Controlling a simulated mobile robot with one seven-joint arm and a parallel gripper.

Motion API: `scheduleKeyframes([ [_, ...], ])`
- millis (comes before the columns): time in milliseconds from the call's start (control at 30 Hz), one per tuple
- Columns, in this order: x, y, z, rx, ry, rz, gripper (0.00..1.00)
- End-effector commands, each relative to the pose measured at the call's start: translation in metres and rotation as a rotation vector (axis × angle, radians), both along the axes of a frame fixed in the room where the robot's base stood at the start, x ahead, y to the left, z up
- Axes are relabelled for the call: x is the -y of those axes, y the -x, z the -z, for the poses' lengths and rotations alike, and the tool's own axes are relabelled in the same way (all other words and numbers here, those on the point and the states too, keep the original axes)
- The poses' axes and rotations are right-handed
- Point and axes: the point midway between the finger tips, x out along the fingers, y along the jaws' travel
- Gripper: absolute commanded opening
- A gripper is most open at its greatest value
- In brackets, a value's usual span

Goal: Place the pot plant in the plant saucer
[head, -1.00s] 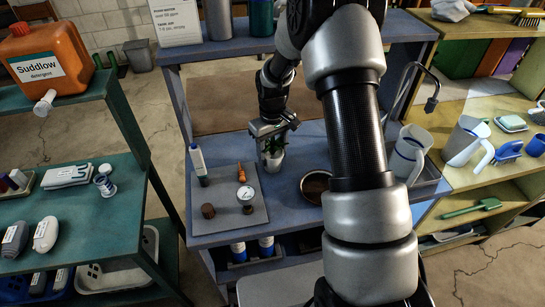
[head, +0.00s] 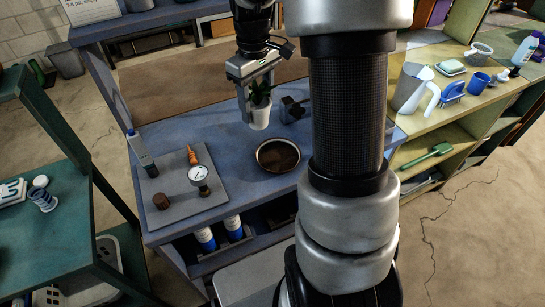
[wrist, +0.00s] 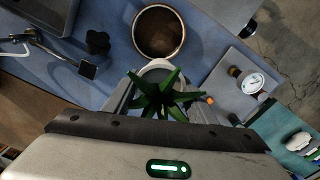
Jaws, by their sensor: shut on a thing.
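The pot plant, a white pot (head: 260,117) with dark green leaves, is held up in my gripper (head: 257,108) in the head view. In the wrist view its spiky leaves (wrist: 163,97) show between the fingers. My gripper is shut on the pot. The plant saucer (head: 278,155), a round dark dish with brown inside, lies on the blue bench in front and a little right of the pot. In the wrist view the saucer (wrist: 158,32) lies just beyond the pot, apart from it. The pot looks roughly upright.
A dark fitting (head: 293,108) stands right of the pot. Bare blue bench (head: 215,132) lies left of the pot.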

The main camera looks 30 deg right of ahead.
Motion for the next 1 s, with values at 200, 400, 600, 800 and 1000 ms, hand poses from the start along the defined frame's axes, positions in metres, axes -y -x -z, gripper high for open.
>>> scheduleKeyframes([
  [200,0.032,0.043,0.005,0.004,-0.006,-0.006,0.23],
  [400,0.036,0.053,0.028,-0.002,-0.010,-0.012,0.23],
  [600,0.036,0.052,0.059,0.001,-0.009,-0.012,0.23],
  [800,0.036,0.052,0.075,0.000,-0.009,-0.012,0.23],
  [1000,0.036,0.051,0.101,0.001,-0.008,-0.013,0.23],
])
